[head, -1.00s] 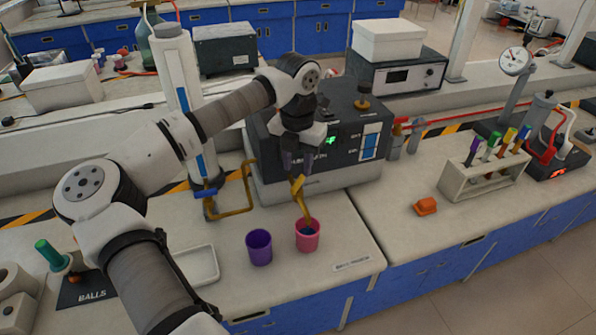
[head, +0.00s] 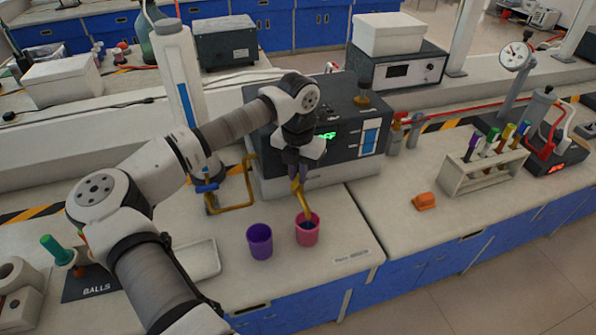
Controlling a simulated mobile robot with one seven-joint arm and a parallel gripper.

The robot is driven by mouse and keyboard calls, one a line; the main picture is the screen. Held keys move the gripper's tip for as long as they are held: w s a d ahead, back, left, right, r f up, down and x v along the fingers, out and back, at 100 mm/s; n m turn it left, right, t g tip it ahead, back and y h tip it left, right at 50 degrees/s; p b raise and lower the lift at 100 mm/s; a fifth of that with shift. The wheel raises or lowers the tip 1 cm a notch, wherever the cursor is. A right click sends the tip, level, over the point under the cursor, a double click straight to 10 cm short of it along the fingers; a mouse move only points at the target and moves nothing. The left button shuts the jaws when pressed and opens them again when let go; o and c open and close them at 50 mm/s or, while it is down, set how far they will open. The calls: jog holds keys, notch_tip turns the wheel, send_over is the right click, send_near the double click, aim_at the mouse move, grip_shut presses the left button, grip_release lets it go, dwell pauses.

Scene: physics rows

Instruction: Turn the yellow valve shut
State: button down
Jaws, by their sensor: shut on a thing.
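My gripper (head: 297,178) points down and is shut on the top of this piece. The lower end of the piece reaches the mouth of a pink cup (head: 307,234) with something dark blue inside. I cannot tell whether it touches the cup. The valve's body and its joint to the machine are hidden behind my gripper.
A purple cup (head: 260,241) stands left of the pink one. The dark machine (head: 340,150) with a green display is close behind my gripper. A bent brass pipe (head: 236,207) is at left. An orange block (head: 425,202) and tube rack (head: 484,171) are at right.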

jog(key=shift+f+m+b, duration=0.1)
jog(key=shift+m+b, duration=0.2)
jog(key=shift+b, duration=0.55)
jog(key=m+b, duration=0.2)
jog(key=shift+f+m, duration=0.1)
jog(key=shift+m, duration=0.2)
jog(key=m+b, duration=0.2)
jog(key=m, duration=0.1)
jog(key=shift+b, duration=0.4)
jog(key=shift+r+m+b, duration=0.25)
jog(key=shift+m+b, duration=0.3)
jog(key=shift+m, duration=0.85)
jog(key=c, duration=1.5)
grip_release()
jog(key=shift+o, duration=0.2)
